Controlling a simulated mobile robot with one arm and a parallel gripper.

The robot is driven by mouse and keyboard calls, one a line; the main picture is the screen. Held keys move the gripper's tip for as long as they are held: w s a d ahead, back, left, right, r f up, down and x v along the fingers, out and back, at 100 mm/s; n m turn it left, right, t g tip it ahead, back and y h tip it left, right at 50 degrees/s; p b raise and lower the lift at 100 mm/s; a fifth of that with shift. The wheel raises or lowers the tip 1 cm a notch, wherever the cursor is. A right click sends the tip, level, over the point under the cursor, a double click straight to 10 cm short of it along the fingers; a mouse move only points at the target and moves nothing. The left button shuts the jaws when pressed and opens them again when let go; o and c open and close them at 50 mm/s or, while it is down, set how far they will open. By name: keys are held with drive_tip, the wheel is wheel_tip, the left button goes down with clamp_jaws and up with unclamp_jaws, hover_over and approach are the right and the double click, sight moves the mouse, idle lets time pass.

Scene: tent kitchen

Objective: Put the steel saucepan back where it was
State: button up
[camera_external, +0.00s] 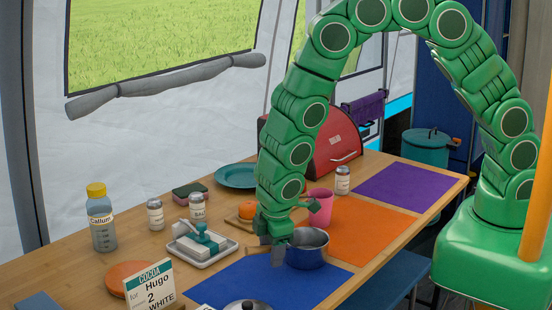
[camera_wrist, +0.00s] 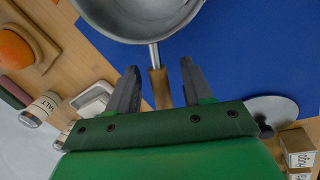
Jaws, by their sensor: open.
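The steel saucepan (camera_external: 307,248) stands on the blue mat (camera_external: 236,281), near its far right edge. In the wrist view the saucepan (camera_wrist: 135,14) is cut off at the top, and its wooden handle (camera_wrist: 158,88) points toward me. My gripper (camera_external: 273,252) is at the handle side of the saucepan. In the wrist view my gripper (camera_wrist: 160,78) is open, with one finger on each side of the handle and visible gaps between. The handle is largely hidden in the external view.
A lid (camera_external: 247,306) lies at the near edge of the blue mat. A white butter dish (camera_external: 203,246), a board with an orange (camera_external: 247,209) and a pink cup (camera_external: 320,206) stand close by. The orange mat (camera_external: 365,232) and purple mat (camera_external: 406,187) are mostly clear.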

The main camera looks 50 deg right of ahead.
drive_tip(key=v, duration=1.2)
drive_tip(key=shift+w+r, duration=0.1)
drive_tip(key=shift+r, duration=0.05)
drive_tip(key=s+d+r+m+g, duration=0.15)
drive_tip(key=d+r, duration=0.25)
drive_tip(key=d, duration=0.4)
drive_tip(key=s+d+r+m, duration=0.2)
drive_tip(key=d+r+m, duration=0.1)
drive_tip(key=d+r, duration=0.3)
drive_tip(key=s+d+r+m+g, duration=0.1)
drive_tip(key=s+d+r+m, duration=0.15)
drive_tip(key=d, duration=0.65)
drive_tip(key=s+d+r+m, duration=0.3)
drive_tip(key=s+d, duration=0.2)
drive_tip(key=s, duration=0.4)
drive_tip(key=s+d+r+m+g+y, duration=0.1)
drive_tip(key=s+d+r+m, duration=0.2)
drive_tip(key=s+d, duration=0.3)
drive_tip(key=s+r, duration=0.1)
drive_tip(key=s, duration=0.2)
drive_tip(key=shift+s, duration=0.3)
